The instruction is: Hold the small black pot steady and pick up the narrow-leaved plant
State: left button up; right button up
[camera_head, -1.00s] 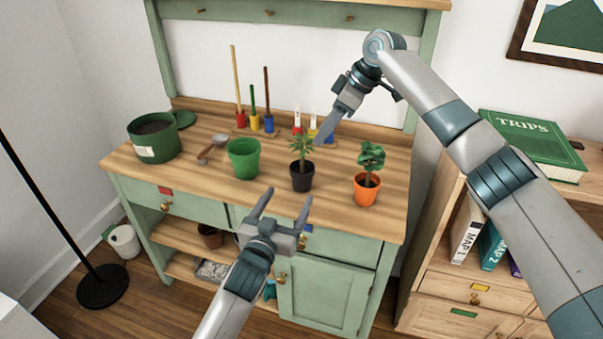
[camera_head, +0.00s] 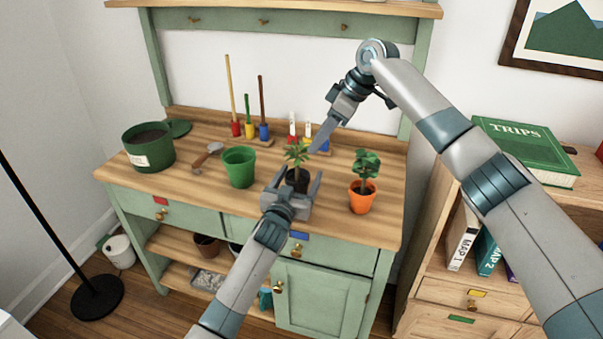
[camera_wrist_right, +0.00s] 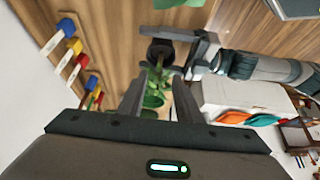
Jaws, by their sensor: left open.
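The narrow-leaved plant (camera_head: 297,153) stands upright in the small black pot (camera_head: 298,182) on the bench. My left gripper (camera_head: 303,170) is open, low in front of the pot, with its fingers on either side of it; contact is unclear. In the right wrist view the black pot (camera_wrist_right: 160,50) shows beside the left gripper's finger (camera_wrist_right: 180,32). My right gripper (camera_head: 318,148) is above and behind the plant. In the right wrist view its fingers (camera_wrist_right: 158,92) are apart, with the leaves (camera_wrist_right: 157,72) appearing between or just beyond the tips.
A green pot (camera_head: 239,168) stands left of the plant, and an orange pot (camera_head: 362,198) with a broad-leaved plant (camera_head: 366,164) stands right. A large green planter (camera_head: 148,148), a trowel (camera_head: 208,155) and upright tools (camera_head: 248,118) are farther back or left. The bench front is clear.

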pick_arm(q)
jog(key=shift+x, duration=0.85)
